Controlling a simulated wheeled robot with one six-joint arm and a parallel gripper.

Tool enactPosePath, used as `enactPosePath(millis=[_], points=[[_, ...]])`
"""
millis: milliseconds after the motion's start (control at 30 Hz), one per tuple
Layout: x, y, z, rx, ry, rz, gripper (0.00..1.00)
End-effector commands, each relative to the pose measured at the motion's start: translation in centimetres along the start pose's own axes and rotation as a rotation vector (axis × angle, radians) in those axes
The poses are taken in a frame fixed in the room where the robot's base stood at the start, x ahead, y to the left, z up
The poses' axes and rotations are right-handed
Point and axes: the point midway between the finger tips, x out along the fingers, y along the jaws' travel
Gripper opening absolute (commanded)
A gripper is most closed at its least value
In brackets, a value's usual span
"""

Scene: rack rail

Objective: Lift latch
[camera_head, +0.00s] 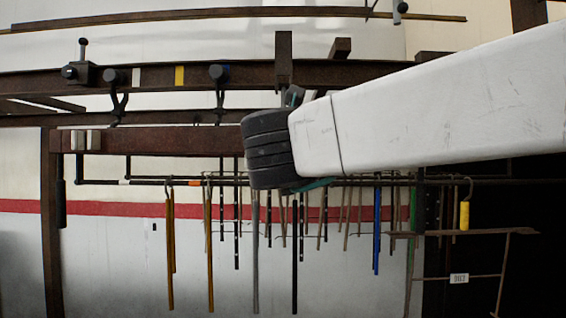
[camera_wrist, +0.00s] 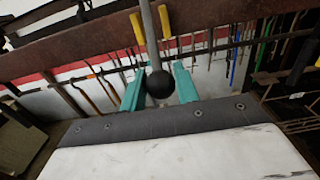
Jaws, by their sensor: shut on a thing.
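The latch shows in the wrist view as a grey rod (camera_wrist: 150,38) with a black ball knob (camera_wrist: 160,85) at its near end. My gripper (camera_wrist: 159,88) has its two teal fingers on either side of the ball, shut on it. In the head view my gripper is mostly hidden behind my black wrist joint, with only a bit of teal (camera_head: 312,185) showing below it. The held latch cannot be made out in the head view.
A dark rusty rail (camera_head: 150,78) crosses the head view, carrying a block with an upright handle (camera_head: 82,55) and roller hangers (camera_head: 116,78). Below, several rods hang from a thin bar (camera_head: 130,182). A yellow-handled hook (camera_head: 464,214) hangs at right. Yellow pieces (camera_wrist: 138,28) flank the latch rod.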

Motion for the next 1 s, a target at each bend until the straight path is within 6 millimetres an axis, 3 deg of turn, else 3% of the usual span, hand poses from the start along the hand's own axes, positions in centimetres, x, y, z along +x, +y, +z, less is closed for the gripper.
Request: enactPosePath(millis=[1000], points=[[-4.9, 0.0, 5.3, 0.002, -0.003, 0.002, 0.18]])
